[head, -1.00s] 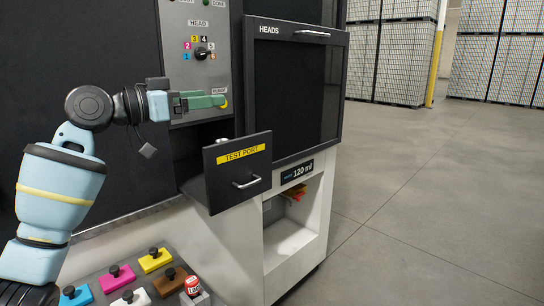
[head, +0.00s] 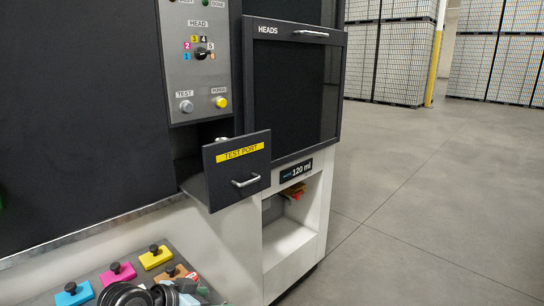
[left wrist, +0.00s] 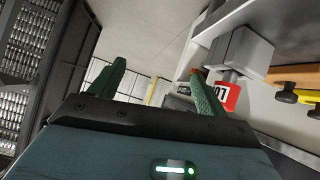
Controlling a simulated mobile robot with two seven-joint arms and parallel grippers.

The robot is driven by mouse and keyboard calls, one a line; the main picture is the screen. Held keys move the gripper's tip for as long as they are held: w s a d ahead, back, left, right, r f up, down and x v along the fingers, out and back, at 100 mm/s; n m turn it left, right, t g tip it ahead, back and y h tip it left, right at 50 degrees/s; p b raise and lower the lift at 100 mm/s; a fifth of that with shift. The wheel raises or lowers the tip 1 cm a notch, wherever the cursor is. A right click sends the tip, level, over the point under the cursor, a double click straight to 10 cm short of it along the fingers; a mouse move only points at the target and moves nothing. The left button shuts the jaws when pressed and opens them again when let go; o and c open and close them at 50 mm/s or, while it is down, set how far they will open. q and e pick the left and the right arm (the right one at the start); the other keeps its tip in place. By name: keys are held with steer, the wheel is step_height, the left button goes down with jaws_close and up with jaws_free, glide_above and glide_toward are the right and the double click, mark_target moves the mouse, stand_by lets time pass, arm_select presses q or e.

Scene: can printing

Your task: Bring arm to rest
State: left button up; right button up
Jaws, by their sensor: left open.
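My left gripper (left wrist: 160,85) shows in the left wrist view with its two green fingers spread wide and nothing between them. A red and white object with lettering (left wrist: 230,97) lies just beyond the right finger, partly hidden by it. In the head view only dark round joints of my left arm show at the bottom edge, and I cannot make out the gripper's fingers there. My right gripper is in neither view.
The test port drawer (head: 237,172) stands pulled out below the control panel (head: 199,60). Coloured blocks with black knobs (head: 118,273) sit on a low ledge, partly covered by my arm. The heads door (head: 295,95) looks shut. Open floor (head: 430,200) lies to the right.

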arm_select(q)
steer(key=s+a+f+n+g+y, duration=0.2)
steer(key=s+f, duration=0.8)
steer(key=s, duration=0.1)
steer(key=s+a+f+n+g+y, duration=0.1)
steer(key=s+a+f+y, duration=0.15)
steer(key=s, duration=0.65)
steer(key=s+a+f+n+g+y, duration=0.1)
steer(key=s+a+f+g, duration=0.15)
steer(key=s, duration=0.55)
steer(key=s+a+f+n+y, duration=0.1)
steer(key=s+a+f+y, duration=0.15)
steer(key=s, duration=0.65)
steer(key=w+d+f+t+h, duration=0.2)
steer(key=w+f+t, duration=0.4)
steer(key=f, duration=0.3)
steer(key=shift+w+d+f+t, duration=0.2)
steer(key=shift+w+t, duration=0.2)
steer(key=shift+t, duration=0.25)
steer(key=shift+c, duration=0.5)
